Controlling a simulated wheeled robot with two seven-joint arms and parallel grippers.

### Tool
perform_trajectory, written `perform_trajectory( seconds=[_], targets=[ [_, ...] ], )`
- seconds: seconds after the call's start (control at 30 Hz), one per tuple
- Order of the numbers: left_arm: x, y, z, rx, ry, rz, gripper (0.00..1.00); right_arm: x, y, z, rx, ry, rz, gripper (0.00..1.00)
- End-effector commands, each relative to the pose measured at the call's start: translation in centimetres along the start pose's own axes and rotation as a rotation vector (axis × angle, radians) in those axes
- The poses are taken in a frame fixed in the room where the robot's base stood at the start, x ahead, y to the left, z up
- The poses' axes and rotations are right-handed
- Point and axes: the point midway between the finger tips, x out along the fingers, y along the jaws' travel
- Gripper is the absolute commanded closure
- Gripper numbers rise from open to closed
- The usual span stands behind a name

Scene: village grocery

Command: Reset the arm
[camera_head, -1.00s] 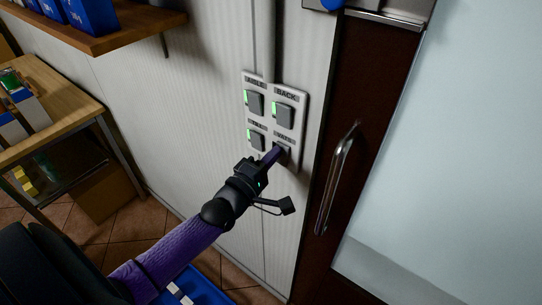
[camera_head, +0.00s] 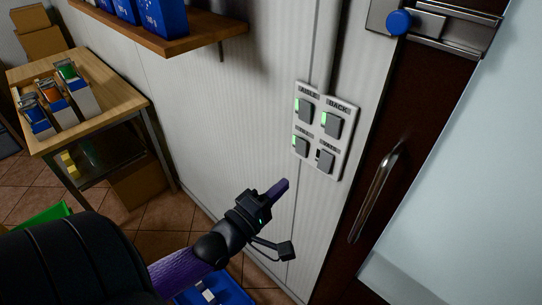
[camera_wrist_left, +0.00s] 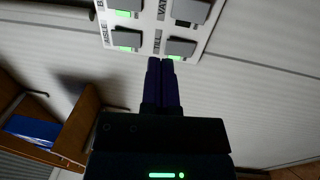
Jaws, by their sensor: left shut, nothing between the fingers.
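My left gripper (camera_head: 283,186) is shut and empty. Its fingertips are below and left of the switch panel (camera_head: 345,108) in the head view, apart from the switches. In the left wrist view its shut purple fingers (camera_wrist_left: 163,72) point at the panel's edge (camera_wrist_left: 150,40). The panel has rocker switches labelled AISLE, BACK, TILL and one partly readable label. The AISLE (camera_head: 305,110), BACK (camera_head: 332,124) and TILL (camera_head: 301,144) switches show green lights. The lower right switch (camera_head: 325,161) shows a dark strip instead. My right gripper is not in view.
A dark door with a metal handle (camera_head: 376,190) and a blue-knobbed latch (camera_head: 400,22) is right of the panel. A wooden shelf (camera_head: 190,42) juts from the wall above. A table (camera_head: 118,100) with packages stands left. A blue crate (camera_head: 238,292) is on the floor.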

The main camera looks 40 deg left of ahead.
Motion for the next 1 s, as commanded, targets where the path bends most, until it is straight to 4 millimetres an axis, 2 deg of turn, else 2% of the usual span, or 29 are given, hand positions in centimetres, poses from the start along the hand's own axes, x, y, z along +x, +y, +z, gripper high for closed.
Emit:
perform_trajectory(
  seconds=[0.1, 0.2, 0.67, 0.73, 0.77, 0.87, 0.9, 0.97, 1.0],
  targets=[
    [-1.3, 0.3, 0.0, 0.0, -0.001, -0.002, 1.0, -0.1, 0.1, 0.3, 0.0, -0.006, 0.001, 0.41],
    [-1.8, 0.4, 0.0, 0.0, 0.0, 0.0, 1.0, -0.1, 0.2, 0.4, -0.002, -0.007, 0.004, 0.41],
    [-1.9, 0.1, 0.0, 0.006, 0.001, -0.006, 1.0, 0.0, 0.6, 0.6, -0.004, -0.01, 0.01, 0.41],
    [-2.2, -2.3, -0.2, 0.059, 0.008, -0.056, 1.0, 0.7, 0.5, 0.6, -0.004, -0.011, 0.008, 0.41],
    [-2.6, -4.2, -0.3, 0.103, 0.012, -0.096, 1.0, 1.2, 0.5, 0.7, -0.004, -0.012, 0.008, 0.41],
    [-5.0, -13.6, -0.6, 0.328, -0.006, -0.316, 1.0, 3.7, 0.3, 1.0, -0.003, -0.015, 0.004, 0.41],
    [-6.6, -17.8, -0.5, 0.434, -0.037, -0.423, 1.0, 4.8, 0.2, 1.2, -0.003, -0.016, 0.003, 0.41],
    [-9.4, -23.8, 0.0, 0.586, -0.111, -0.58, 1.0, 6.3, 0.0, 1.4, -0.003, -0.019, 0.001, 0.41],
    [-11.5, -27.5, 0.5, 0.681, -0.179, -0.682, 1.0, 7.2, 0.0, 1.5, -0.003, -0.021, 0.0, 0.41]
  ],
)
